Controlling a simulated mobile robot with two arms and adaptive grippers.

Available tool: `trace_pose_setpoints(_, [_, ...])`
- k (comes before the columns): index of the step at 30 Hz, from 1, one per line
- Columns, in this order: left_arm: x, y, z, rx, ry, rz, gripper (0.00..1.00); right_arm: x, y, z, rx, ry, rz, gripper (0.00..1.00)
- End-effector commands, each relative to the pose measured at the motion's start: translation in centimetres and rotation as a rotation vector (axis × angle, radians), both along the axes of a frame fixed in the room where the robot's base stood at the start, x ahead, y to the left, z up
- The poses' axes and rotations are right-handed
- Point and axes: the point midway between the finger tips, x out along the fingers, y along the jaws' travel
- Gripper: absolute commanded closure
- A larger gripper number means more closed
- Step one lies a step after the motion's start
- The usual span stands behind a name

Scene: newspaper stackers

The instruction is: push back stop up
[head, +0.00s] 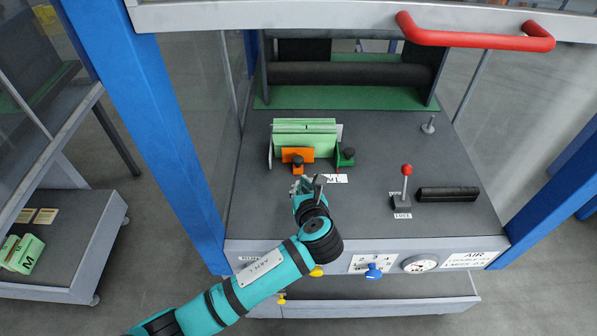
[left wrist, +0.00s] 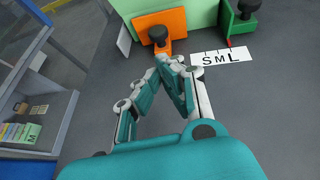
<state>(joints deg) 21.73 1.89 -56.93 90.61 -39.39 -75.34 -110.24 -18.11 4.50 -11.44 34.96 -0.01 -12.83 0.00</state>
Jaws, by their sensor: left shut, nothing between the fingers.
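An orange stop plate (head: 291,154) with a black knob stands at the front of a pale green block (head: 305,132) on the dark grey table. It also shows in the left wrist view (left wrist: 172,19). A small green bracket (head: 342,160) with another black knob sits to its right. Which of these is the back stop is not marked. My left gripper (head: 309,181) is shut and empty, just in front of the orange plate. In the left wrist view its fingertips (left wrist: 172,62) point at the plate's knob (left wrist: 158,35), with a small gap showing. My right gripper is out of view.
A white S M L scale (head: 337,179) lies right of my gripper. A red-knobbed lever (head: 406,186) and a black bar (head: 447,194) stand farther right. A red handle (head: 475,38) crosses the top. A blue post (head: 158,130) rises left.

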Motion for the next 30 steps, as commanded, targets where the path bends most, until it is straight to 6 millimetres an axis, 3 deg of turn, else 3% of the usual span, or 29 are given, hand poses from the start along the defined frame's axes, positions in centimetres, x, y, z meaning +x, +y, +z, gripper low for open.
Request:
trace_pose_setpoints(3, [2.2,0.4,-1.1,0.0,0.0,0.002,1.0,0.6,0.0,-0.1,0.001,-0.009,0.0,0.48])
trace_pose_setpoints(9, [5.0,0.8,-1.5,-0.001,0.0,0.0,1.0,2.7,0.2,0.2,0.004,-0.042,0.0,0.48])
trace_pose_setpoints(25, [6.1,0.9,-1.7,-0.001,0.0,0.0,1.0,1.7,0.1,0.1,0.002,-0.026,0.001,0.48])
trace_pose_setpoints(30, [8.6,0.9,-1.8,0.0,-0.003,0.0,1.0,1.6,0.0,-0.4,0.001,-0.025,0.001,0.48])
